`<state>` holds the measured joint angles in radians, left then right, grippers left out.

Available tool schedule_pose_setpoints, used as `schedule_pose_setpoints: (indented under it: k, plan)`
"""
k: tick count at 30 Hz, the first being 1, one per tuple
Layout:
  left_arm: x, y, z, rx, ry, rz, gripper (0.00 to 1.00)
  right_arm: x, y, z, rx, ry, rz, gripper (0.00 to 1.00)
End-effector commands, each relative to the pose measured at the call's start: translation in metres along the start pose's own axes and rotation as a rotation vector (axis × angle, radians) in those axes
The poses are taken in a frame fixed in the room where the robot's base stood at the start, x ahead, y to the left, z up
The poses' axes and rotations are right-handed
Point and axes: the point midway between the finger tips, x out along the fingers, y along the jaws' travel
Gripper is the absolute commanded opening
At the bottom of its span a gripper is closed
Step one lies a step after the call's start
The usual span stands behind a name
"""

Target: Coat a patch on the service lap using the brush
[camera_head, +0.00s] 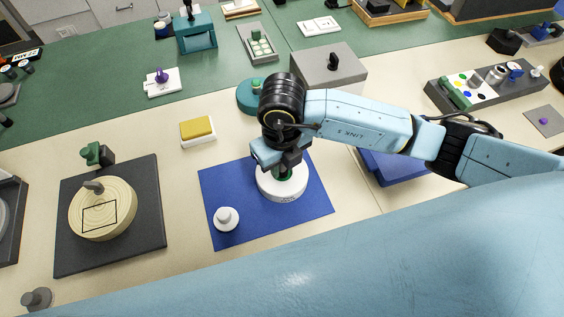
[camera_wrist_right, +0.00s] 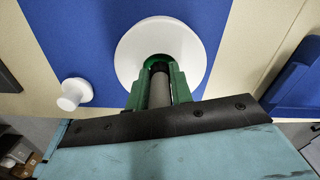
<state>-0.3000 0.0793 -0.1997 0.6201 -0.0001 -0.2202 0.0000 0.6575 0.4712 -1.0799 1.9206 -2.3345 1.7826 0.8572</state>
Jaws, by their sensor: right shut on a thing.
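A round cream lap (camera_head: 92,220) with a dark outlined four-sided patch on its top lies on a dark square board (camera_head: 140,250) at the left in the head view. A white round pot (camera_head: 285,189) stands on a blue mat (camera_head: 235,182) below my right gripper (camera_head: 284,172). In the right wrist view my right gripper (camera_wrist_right: 158,72) has its green fingers shut on a grey cylindrical handle (camera_wrist_right: 160,92), which looks like the brush. Its dark lower end points into the green-lined opening of the white pot (camera_wrist_right: 135,45); the tip is hidden. My left gripper is not in view.
A small white knobbed lid (camera_head: 226,219) lies on the mat's front left; it also shows in the right wrist view (camera_wrist_right: 73,94). A yellow sponge-like block (camera_head: 197,127), a grey box (camera_head: 325,72) and a blue tray (camera_head: 395,168) are nearby. The tabletop between board and mat is clear.

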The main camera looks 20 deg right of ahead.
Motion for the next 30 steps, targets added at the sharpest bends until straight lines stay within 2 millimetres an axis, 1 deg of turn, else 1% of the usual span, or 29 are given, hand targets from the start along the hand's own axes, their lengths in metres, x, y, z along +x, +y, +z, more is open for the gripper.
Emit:
schedule_pose_setpoints:
  k: [1,17,20,30]
  plan:
    - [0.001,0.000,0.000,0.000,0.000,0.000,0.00,0.009,-0.001,-0.005,0.001,0.018,-0.007,0.00]
    - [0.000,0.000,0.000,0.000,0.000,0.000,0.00,0.006,-0.001,-0.005,0.001,0.018,-0.007,0.00]
    - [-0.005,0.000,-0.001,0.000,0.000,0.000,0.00,0.001,-0.001,-0.005,0.001,0.018,-0.008,0.00]
    - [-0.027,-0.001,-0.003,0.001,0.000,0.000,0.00,-0.031,0.000,-0.003,-0.001,0.010,-0.004,0.00]
